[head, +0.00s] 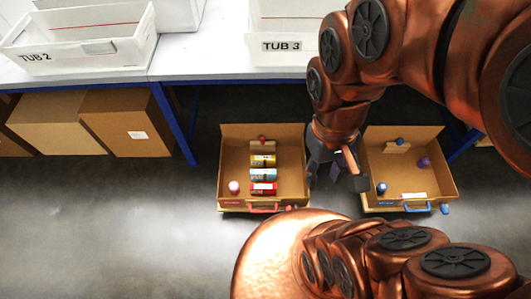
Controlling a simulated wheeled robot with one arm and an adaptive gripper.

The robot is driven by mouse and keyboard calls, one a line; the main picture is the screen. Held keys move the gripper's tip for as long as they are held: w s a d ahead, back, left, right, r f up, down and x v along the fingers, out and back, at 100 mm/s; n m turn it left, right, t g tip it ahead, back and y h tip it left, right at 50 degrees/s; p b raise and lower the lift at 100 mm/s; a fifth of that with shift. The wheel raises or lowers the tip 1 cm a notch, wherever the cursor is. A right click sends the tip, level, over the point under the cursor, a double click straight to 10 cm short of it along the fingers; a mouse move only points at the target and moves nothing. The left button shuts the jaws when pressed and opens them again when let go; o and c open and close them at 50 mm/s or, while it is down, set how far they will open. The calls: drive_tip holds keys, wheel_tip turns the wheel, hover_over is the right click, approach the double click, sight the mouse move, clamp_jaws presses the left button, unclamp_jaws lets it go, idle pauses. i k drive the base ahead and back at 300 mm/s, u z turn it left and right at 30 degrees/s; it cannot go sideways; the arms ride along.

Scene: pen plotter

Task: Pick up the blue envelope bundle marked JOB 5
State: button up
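I cannot make out a blue envelope bundle or a JOB 5 marking in the head view. A white tub marked TUB 2 (120,52) stands at the upper left, with a thin red line across its inside. A white tub marked TUB 3 (258,30) stands at the top middle, partly cut off by the frame and beside my arm. My gripper (337,172) hangs low, pointing down, between two open cases on the floor side.
A tan case with a red handle (232,150) holds several coloured cylinders. A tan case with a blue handle (437,172) holds a few small blue and purple items. The pale table (200,57) has a blue frame. Cardboard boxes (127,122) sit below it. Floor (110,225) is clear at left.

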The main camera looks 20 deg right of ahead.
sight(264, 174)
drive_tip(key=u, duration=0.4)
drive_tip(key=k, duration=0.5)
drive_tip(key=u, duration=1.3)
drive_tip(key=i, duration=0.85)
drive_tip(key=z, duration=0.7)
drive_tip(key=i, duration=0.5)
drive_tip(key=z, duration=0.55)
